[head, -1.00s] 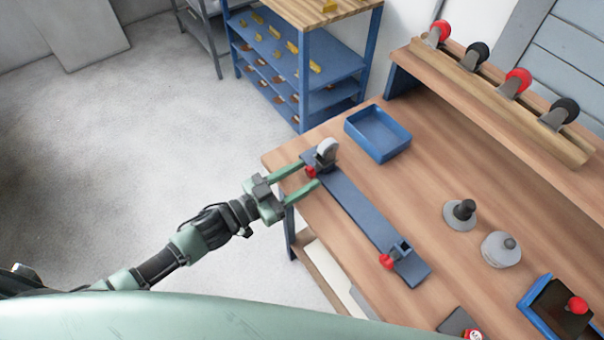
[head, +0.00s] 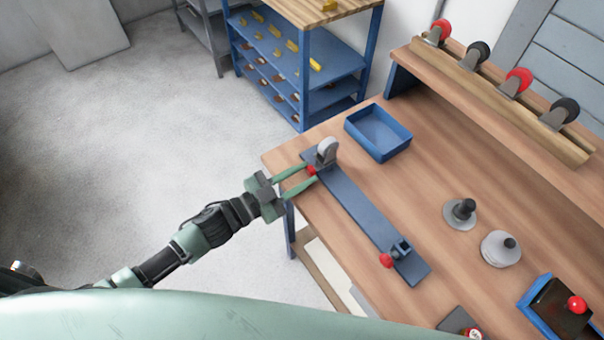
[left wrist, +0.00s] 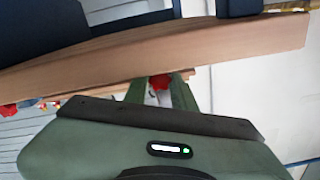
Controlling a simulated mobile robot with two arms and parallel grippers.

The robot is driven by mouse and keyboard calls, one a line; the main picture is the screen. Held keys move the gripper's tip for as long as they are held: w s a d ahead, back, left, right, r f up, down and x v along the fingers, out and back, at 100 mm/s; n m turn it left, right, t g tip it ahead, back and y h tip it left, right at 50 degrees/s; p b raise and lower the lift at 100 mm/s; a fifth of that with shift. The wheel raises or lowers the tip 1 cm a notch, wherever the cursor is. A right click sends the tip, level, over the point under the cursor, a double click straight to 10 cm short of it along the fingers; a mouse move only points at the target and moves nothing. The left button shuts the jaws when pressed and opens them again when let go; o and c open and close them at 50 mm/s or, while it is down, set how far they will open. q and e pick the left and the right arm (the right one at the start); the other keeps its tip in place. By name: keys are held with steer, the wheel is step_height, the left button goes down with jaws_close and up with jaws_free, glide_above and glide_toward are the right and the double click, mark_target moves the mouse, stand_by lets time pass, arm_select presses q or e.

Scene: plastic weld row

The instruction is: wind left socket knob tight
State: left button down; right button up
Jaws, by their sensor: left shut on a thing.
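A long blue plate (head: 355,212) lies along the workbench's left edge. At its far end stands a grey caster wheel (head: 327,150) in a socket, with the red left socket knob (head: 311,170) on its left side. At its near end is an empty-looking dark socket (head: 402,249) with another red knob (head: 386,260). My left gripper (head: 308,178) comes in from the left and is shut on the far red knob. In the left wrist view the red knob (left wrist: 160,82) shows between the green fingers. My right gripper is not in view.
A blue tray (head: 378,133) sits behind the caster. Grey discs with dark knobs (head: 461,213) stand on the bench to the right, near a blue box (head: 556,305) with a red ball-topped part. A wooden rack (head: 505,97) holds several casters at the back.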

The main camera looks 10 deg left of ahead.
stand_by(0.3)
arm_select(q)
steer(key=c, duration=1.1)
jaws_free()
steer(key=shift+c, duration=0.2)
steer(key=b+v, duration=0.1)
steer(key=v, duration=0.6)
steer(key=shift+s+a, duration=0.3)
steer(key=shift+s, duration=0.05)
